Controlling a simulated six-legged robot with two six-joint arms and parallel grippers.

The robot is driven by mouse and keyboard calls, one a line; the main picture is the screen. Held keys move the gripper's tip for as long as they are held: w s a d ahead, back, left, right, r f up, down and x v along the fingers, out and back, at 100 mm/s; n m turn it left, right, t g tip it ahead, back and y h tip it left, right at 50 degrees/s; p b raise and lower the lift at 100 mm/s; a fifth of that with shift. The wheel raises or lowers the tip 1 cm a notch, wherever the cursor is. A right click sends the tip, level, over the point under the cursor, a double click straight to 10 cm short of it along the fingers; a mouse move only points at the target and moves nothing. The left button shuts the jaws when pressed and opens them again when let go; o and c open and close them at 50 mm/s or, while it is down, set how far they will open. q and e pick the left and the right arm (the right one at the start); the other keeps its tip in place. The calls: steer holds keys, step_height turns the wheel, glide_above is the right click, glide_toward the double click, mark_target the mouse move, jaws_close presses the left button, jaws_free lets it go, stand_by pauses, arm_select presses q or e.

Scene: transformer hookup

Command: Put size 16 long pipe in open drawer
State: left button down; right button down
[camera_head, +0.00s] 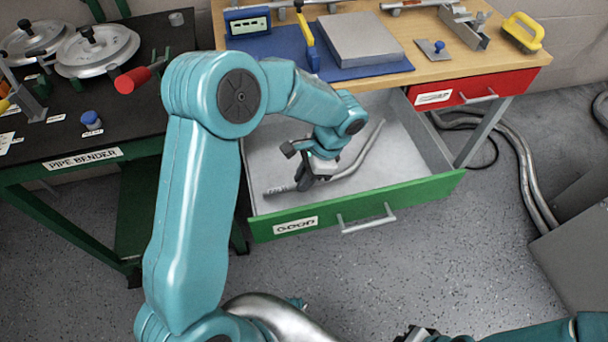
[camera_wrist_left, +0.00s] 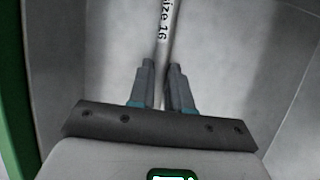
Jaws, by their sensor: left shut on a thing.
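The long pipe (camera_head: 362,156) is a thin grey, bent pipe in the head view, inside or just over the open drawer. It is marked "size 16" in the left wrist view (camera_wrist_left: 165,40). My left gripper (camera_head: 305,183) is down within the drawer's outline, shut on the pipe (camera_wrist_left: 162,90). The drawer (camera_head: 405,190) is pulled out, with a green front labelled "GOOD" and a pale grey inside. I cannot tell whether the pipe touches the drawer floor. My right gripper (camera_head: 418,335) shows only partly at the bottom edge, its fingers unclear.
A wooden-topped workbench (camera_head: 400,30) with a blue mat and tools stands above the drawer. A shut red drawer (camera_head: 470,92) is to the right. A black pipe bender table (camera_head: 60,130) stands at the left. Large curved pipes (camera_head: 520,165) lie on the right floor.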

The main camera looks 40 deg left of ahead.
arm_select(q)
steer(key=shift+f, duration=0.1)
steer(key=c, duration=1)
jaws_free()
steer(key=p+v, duration=0.2)
steer(key=v, duration=1.4)
steer(key=shift+w, duration=0.1)
